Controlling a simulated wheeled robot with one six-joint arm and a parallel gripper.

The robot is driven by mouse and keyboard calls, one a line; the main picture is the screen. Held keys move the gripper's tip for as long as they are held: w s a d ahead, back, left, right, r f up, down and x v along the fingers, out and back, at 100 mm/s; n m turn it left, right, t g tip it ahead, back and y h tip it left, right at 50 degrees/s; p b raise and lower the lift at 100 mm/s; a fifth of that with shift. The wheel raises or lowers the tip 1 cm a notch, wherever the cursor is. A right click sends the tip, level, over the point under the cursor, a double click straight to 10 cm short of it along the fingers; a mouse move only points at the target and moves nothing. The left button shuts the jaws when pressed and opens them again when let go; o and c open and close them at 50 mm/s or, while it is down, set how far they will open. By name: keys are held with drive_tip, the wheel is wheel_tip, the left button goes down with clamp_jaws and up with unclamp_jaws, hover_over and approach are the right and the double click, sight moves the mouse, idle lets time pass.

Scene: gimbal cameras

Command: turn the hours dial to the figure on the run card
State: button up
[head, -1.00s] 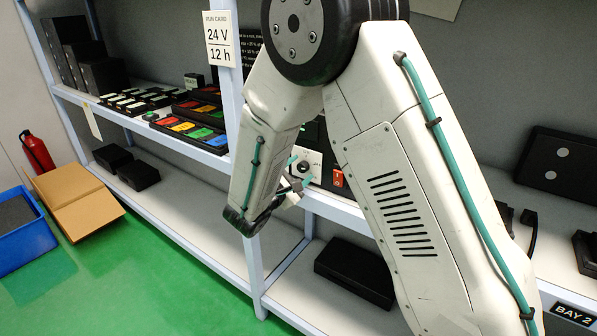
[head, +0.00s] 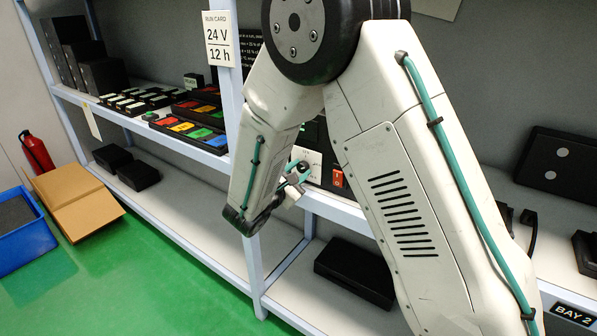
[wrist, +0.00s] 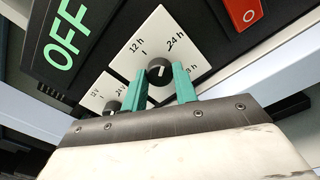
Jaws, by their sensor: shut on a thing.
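The hours dial (wrist: 160,71) is a round black knob on a white plate marked 12 h, 24 h and a partly covered figure ending in 3 h. My gripper (wrist: 159,76) has its two teal fingers shut on the dial, one on each side. A pale mark shows on the knob, but I cannot tell surely which figure it points to. In the head view my gripper (head: 299,170) is at the panel, partly behind my arm. The run card (head: 219,39) on the shelf post reads 24 V and 12 h.
In the wrist view, a smaller volts dial (wrist: 112,106) sits at left, by a green OFF display (wrist: 66,35). A red switch (wrist: 243,12) is at upper right. A shelf post (head: 230,110) stands left of my arm.

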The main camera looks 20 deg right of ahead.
drive_tip(key=n, duration=0.6)
drive_tip(key=shift+a, duration=0.1)
drive_tip(key=n, duration=0.5)
drive_tip(key=shift+r, duration=0.1)
drive_tip(key=shift+n, duration=0.3)
drive_tip(key=o, duration=1)
drive_tip(key=shift+c, duration=0.2)
drive_tip(key=v, duration=0.7)
drive_tip(key=shift+s+a, duration=0.15)
drive_tip(key=shift+a, duration=0.25)
drive_tip(key=shift+r, duration=0.1)
